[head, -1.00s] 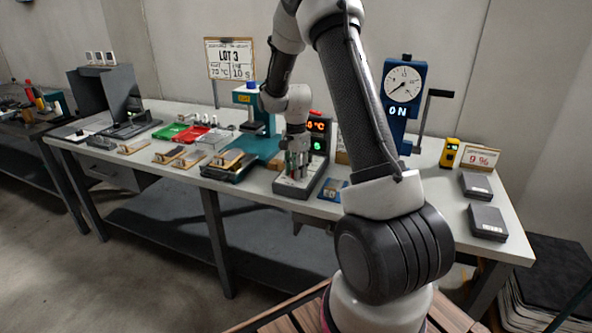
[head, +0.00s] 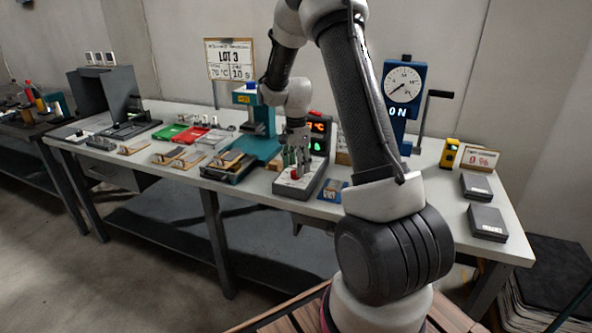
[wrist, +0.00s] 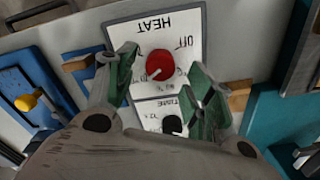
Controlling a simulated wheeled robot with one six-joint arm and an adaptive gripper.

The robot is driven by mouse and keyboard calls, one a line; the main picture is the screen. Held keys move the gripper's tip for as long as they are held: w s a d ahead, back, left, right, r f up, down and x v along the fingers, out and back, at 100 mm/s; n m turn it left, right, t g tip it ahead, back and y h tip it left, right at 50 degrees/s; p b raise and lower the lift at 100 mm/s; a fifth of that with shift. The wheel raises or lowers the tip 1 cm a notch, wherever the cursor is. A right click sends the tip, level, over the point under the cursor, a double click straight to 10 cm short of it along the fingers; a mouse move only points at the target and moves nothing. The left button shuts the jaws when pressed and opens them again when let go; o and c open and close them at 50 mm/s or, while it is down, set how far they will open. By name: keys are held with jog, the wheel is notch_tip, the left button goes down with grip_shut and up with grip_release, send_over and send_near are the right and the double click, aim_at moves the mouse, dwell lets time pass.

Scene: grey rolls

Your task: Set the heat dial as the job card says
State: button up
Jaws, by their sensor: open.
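The red heat dial (wrist: 160,65) sits on a white panel (wrist: 187,22) marked HEAT and OFF, upside down in the wrist view. My gripper (wrist: 163,80) is open, with one green-padded finger on each side of the dial and visible gaps to it. In the head view, my gripper (head: 296,155) is over the grey control box (head: 297,190), and the dial (head: 294,174) shows just below the fingers. A black time knob (wrist: 172,124) is partly hidden by my gripper. The job card (head: 230,58) reads LOT 3, apparently 70 °C and 10 s.
A display (head: 318,127) with orange digits, partly hidden, and a green symbol stands behind the box. A teal press (head: 257,130) stands to its left, a blue card (head: 333,190) lies to its right. A blue gauge post (head: 403,90) stands further right.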

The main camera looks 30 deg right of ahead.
notch_tip(320, 180, up, 10)
dwell(0.3)
dwell(0.4)
jog(key=s+a+r+n+t, duration=0.1)
jog(key=s+r+n, duration=0.3)
jog(key=s, duration=0.6)
jog(key=s+a+r+n+t, duration=0.2)
jog(key=s+a+r+n, duration=0.2)
jog(key=s, duration=0.6)
jog(key=s+a+r+n+t, duration=0.1)
jog(key=s+a+r+n, duration=0.1)
jog(key=s+r+n, duration=0.2)
jog(key=shift+s+a+r+n, duration=0.2)
jog(key=shift+s+n, duration=1.7)
jog(key=shift+s, duration=1.6)
